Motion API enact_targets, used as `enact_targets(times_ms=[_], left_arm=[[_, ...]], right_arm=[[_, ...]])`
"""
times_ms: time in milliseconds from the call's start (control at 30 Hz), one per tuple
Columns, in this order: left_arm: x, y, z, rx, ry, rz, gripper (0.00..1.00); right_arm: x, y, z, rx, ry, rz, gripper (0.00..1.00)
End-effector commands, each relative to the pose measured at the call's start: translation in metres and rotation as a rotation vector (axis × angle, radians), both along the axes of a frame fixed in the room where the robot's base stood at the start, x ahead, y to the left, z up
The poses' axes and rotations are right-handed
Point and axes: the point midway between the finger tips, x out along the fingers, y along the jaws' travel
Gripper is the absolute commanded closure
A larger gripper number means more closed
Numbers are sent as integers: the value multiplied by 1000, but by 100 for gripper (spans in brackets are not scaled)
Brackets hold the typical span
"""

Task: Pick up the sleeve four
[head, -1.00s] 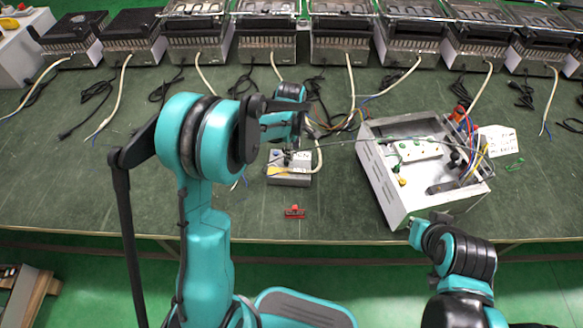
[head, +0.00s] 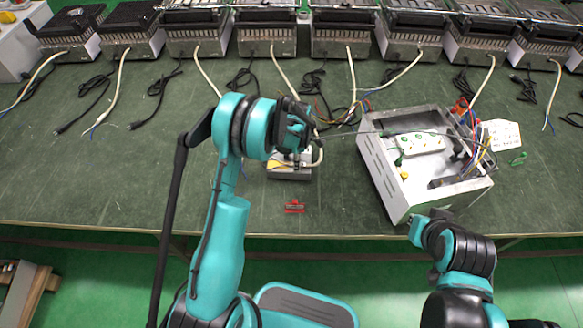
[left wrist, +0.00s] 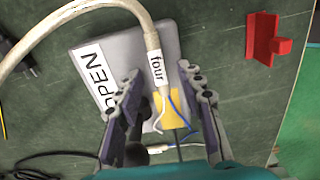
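The sleeve four (left wrist: 157,69) is a white sleeve with the word "four" on the end of a white cable. Blue and white wires come out of its lower end. In the left wrist view it lies over a grey box (left wrist: 110,42) with an "OPEN" label and a yellow patch. My left gripper (left wrist: 160,78) is open, with one finger on each side of the sleeve and wires, not closed on them. In the head view my left gripper is largely hidden by its wrist above the grey box (head: 290,174). My right arm is at lower right; its fingers are not clear.
A red piece (head: 294,206) lies in front of the grey box, also in the left wrist view (left wrist: 268,40). An open metal case (head: 384,178) with a white socket strip (head: 420,143) stands to the right. Several heater units line the back. The table's left is mostly clear.

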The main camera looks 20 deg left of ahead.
Motion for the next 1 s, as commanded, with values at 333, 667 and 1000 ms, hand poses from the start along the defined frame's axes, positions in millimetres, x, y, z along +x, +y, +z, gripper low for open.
enact_targets(times_ms=[333,667,1000], left_arm=[[0,0,-5,0,0,-1,83],[0,0,-5,0,0,-1,100],[0,0,15,0,0,-1,100]], right_arm=[[0,0,-2,0,0,0,100],[0,0,-2,0,0,0,100],[0,0,9,0,0,0,100]])
